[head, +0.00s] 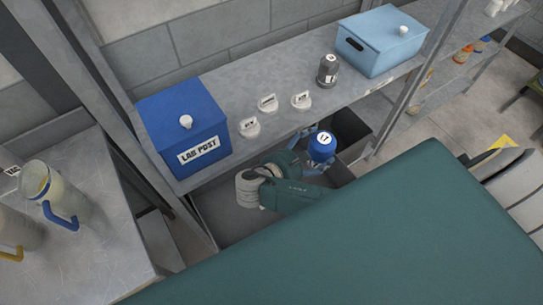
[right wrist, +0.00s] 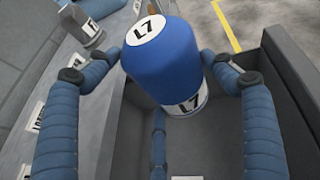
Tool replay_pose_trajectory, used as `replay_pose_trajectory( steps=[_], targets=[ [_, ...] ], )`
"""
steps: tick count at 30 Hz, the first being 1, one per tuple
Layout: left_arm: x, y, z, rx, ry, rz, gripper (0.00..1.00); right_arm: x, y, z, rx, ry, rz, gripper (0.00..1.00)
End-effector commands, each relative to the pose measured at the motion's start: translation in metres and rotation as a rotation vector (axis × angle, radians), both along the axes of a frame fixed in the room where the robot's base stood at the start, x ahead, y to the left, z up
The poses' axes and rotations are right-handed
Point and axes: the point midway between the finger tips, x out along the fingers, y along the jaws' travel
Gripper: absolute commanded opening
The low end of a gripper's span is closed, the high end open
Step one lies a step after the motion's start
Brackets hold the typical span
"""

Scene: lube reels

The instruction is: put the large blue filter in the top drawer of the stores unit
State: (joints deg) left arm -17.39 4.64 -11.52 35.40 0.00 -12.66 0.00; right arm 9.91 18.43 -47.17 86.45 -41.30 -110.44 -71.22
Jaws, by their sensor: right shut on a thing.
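The large blue filter (head: 321,147) is a blue canister with a white "L7" top; it also shows in the right wrist view (right wrist: 168,72), slightly tilted. My right gripper (head: 312,163) is shut on it, with a blue finger on each side in the right wrist view. The filter is over an open grey drawer (head: 225,222) under the shelf. In the right wrist view the drawer's floor and dark side wall (right wrist: 292,75) lie below and beside it. I cannot tell whether the filter touches the floor. My left gripper is not in view.
Jugs with coloured handles (head: 50,190) stand on the left bench. A metal post (head: 415,80) rises right of the drawer.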

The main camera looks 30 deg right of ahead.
Motion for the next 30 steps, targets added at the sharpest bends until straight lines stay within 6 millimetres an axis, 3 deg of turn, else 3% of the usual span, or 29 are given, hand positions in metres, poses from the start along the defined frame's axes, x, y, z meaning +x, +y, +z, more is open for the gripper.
replay_pose_trajectory(
  steps=[2,5,21,30],
  targets=[
    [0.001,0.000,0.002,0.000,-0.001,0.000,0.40,0.000,0.013,0.006,-0.002,-0.001,-0.022,0.34],
    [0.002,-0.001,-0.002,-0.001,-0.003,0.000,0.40,-0.002,0.019,-0.001,-0.004,0.003,-0.036,0.34],
    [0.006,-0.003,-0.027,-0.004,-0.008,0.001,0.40,-0.004,0.019,-0.134,-0.004,0.006,-0.038,0.34],
    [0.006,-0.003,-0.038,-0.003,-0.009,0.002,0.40,-0.004,0.019,-0.165,-0.004,0.006,-0.037,0.34]
  ],
)
